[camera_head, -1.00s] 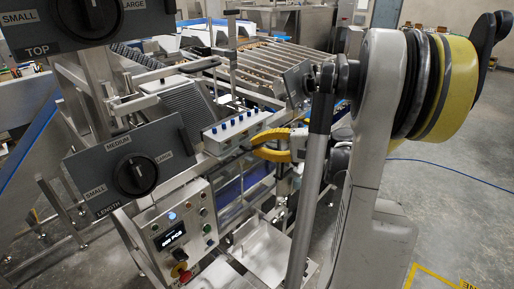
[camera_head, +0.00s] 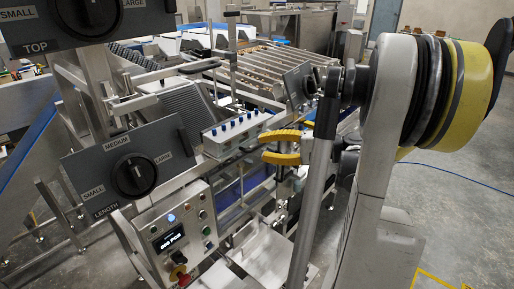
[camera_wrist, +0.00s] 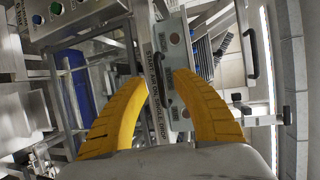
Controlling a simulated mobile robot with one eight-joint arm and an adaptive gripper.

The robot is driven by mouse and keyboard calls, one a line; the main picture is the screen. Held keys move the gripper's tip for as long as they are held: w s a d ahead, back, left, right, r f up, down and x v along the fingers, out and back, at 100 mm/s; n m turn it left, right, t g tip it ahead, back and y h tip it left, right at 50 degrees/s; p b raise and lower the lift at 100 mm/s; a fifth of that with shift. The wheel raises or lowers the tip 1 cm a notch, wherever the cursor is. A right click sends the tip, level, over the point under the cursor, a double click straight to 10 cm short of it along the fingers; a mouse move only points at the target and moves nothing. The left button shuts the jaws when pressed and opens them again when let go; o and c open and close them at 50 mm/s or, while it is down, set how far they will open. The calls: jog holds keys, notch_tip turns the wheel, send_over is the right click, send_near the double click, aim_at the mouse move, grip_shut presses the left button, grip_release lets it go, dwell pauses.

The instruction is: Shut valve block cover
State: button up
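A white block with a row of blue knobs (camera_head: 236,132), which looks like the valve block, sits mid-machine in the head view. I cannot tell for sure which part is its cover. My gripper (camera_head: 268,147), with yellow fingers, is just right of the block and apart from it. In the wrist view my gripper (camera_wrist: 160,80) is open and empty, its two curved fingers spread. Beyond the fingertips is a grey labelled plate (camera_wrist: 171,60) with round marks. A black bar handle (camera_wrist: 250,53) shows to its right.
Dial panels (camera_head: 133,172) and a control box (camera_head: 178,232) with buttons and a red knob stand left of the block. Roller bars (camera_head: 275,65) lie behind it. A blue belt (camera_head: 245,192) runs below. Floor is open at the right.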

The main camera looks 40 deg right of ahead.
jog(key=v, duration=0.9)
jog(key=shift+s+d, duration=0.1)
